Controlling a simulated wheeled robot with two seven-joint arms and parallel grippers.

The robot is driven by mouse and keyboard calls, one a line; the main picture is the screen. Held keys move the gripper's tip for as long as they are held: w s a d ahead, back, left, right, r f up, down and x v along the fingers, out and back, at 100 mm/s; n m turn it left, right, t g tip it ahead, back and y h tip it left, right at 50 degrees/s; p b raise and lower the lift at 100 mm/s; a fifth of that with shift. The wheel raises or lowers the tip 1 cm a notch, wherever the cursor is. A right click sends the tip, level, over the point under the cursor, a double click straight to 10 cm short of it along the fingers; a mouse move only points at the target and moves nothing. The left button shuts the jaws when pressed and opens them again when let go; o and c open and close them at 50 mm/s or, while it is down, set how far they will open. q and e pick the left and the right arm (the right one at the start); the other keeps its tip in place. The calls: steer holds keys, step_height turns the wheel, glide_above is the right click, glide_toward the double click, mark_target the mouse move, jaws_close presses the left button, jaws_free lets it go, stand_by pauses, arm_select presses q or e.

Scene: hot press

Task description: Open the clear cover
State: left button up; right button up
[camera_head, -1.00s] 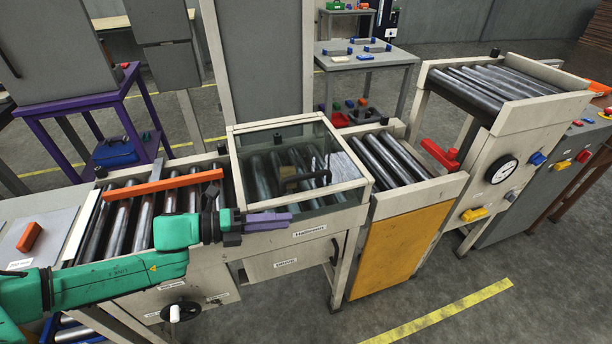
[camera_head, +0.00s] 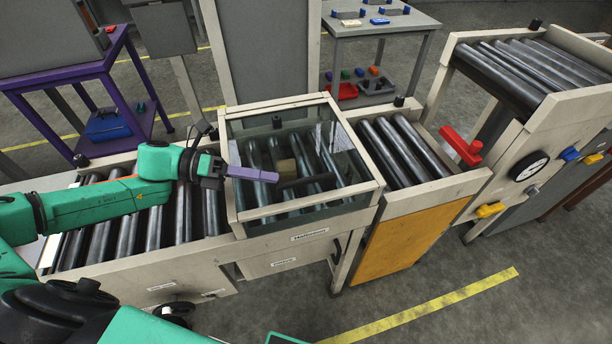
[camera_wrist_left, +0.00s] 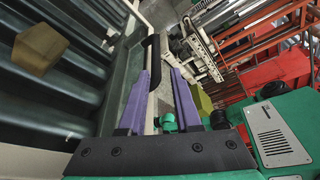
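The clear cover (camera_head: 277,107) is a glass pane in a pale frame, lying closed over the middle of the roller line. A dark bar handle (camera_head: 305,182) is on its glass, and a brown block (camera_head: 287,167) shows through it. My left gripper (camera_head: 272,174) is over the cover's left side, its purple fingers pointing toward the handle. In the left wrist view the fingers (camera_wrist_left: 160,73) are apart with nothing held. A dark shape, likely the handle (camera_wrist_left: 152,52), is just beyond the fingertips. The block (camera_wrist_left: 40,46) is at the upper left. My right gripper is out of view.
Rollers (camera_head: 402,150) continue right of the cover, with a red clamp-like part (camera_head: 461,146) beyond. A raised roller unit (camera_head: 540,80) stands at the right. A tall grey panel (camera_head: 262,50) stands behind the cover. The floor in front is open.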

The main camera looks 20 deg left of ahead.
mark_target(306, 179)
arm_select(q)
steer(key=x, duration=0.2)
steer(key=w+p+x, duration=0.1)
steer(key=x, duration=0.2)
steer(key=shift+a, duration=0.15)
steer(key=x, duration=0.3)
steer(key=shift+f+p, duration=0.1)
steer(key=shift+p, duration=0.3)
steer(key=shift+d, duration=0.3)
steer(key=shift+d+f, duration=0.15)
jaws_close()
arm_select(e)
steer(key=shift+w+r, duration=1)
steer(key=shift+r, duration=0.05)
